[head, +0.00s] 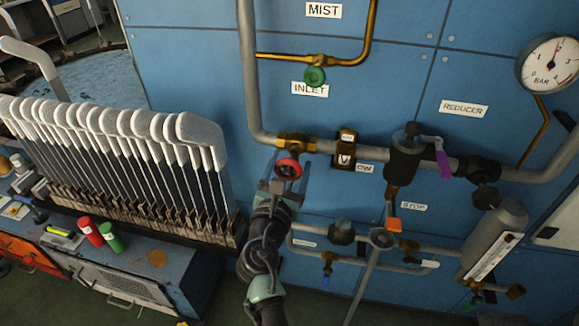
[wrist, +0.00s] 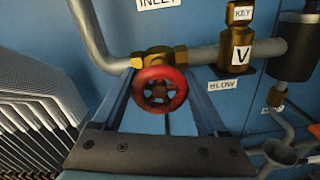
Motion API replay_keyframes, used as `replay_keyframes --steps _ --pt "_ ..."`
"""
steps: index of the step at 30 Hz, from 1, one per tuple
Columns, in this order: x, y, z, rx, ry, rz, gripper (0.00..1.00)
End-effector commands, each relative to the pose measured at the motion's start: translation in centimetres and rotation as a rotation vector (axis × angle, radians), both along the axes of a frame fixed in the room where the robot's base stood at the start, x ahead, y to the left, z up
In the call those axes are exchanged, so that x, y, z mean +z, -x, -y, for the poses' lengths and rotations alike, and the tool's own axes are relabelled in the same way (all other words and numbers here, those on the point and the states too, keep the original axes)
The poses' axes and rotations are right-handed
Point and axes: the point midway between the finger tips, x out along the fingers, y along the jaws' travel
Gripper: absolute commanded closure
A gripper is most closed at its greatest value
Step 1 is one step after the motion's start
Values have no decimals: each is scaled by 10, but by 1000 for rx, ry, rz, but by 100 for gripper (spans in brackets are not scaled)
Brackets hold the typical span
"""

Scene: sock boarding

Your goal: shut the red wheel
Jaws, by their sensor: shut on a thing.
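The red wheel (head: 289,169) is a small round handwheel on a brass valve (head: 296,142) in the grey pipe on the blue panel. In the wrist view the red wheel (wrist: 160,91) faces me in the middle, with spokes and a dark hub. My gripper (head: 281,183) reaches up to it from below. In the wrist view the fingers of my gripper (wrist: 161,98) stand on either side of the wheel and are shut on it. The wheel's back and stem are mostly hidden. I cannot tell how far the wheel is turned.
A green wheel (head: 315,75) sits above, near the INLET label (head: 310,89). A rack of white sock boards (head: 130,150) stands close on the left.

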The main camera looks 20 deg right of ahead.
Motion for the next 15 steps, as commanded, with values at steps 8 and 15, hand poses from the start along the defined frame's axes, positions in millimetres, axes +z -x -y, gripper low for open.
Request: replay_keyframes --steps 8,15 --pt "-3 0 0 1 -198 133 80" --pt "-4 1 1 0 -387 261 80"
